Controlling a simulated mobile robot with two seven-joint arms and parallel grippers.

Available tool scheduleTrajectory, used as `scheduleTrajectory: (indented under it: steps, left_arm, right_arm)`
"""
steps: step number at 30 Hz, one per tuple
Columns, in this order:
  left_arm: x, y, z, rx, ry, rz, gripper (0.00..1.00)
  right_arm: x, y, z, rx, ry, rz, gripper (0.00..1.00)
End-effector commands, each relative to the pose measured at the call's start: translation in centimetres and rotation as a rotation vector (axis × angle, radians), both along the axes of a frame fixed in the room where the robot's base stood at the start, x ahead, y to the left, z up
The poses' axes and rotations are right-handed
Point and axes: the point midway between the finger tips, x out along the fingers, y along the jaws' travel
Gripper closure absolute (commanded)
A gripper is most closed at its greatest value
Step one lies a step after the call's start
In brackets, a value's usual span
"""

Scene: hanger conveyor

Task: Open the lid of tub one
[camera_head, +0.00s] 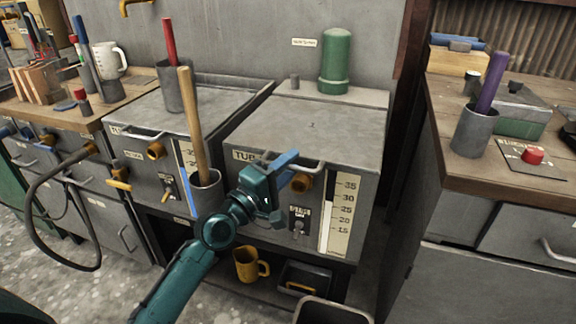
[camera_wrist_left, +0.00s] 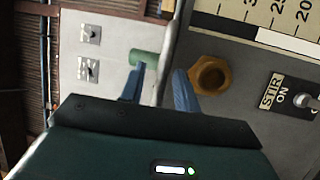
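The right-hand tub (camera_head: 262,182) is a grey box labelled "TUB"; the rest of its label is hidden by my gripper. Its flat grey lid (camera_head: 315,130) lies shut on top. A pale bar handle (camera_head: 312,164) runs along the lid's front edge. My left gripper (camera_head: 291,170) is in front of this handle, with its blue fingers overlapping it in the head view. My right gripper is not in view.
A green cylinder (camera_head: 336,60) stands behind the lid. An orange valve (camera_wrist_left: 211,75) is close beside the fingers. A holder with a wooden-handled tool (camera_head: 190,115) stands left of my arm. A second tub (camera_head: 135,150) is at left, a workbench (camera_head: 500,175) at right.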

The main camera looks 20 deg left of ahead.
Motion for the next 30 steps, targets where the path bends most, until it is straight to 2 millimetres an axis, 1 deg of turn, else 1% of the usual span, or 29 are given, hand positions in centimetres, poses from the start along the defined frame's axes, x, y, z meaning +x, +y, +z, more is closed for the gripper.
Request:
scheduleTrajectory:
  steps: [7, 8, 19, 30]
  left_arm:
    - [0.06, -0.03, -0.04, 0.0, 0.001, 0.0, 0.68]
    - [0.06, -0.03, -0.04, 0.0, 0.001, 0.0, 0.7]
    - [0.04, 0.0, -0.03, 0.0, 0.001, 0.0, 1.0]
    - [0.03, 0.0, -0.04, 0.0, 0.001, 0.0, 1.0]
  right_arm:
    - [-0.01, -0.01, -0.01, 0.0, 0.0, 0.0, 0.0]
    - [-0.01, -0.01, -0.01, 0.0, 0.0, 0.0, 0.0]
    - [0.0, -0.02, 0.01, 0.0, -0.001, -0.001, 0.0]
    - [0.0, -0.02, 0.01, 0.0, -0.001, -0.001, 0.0]
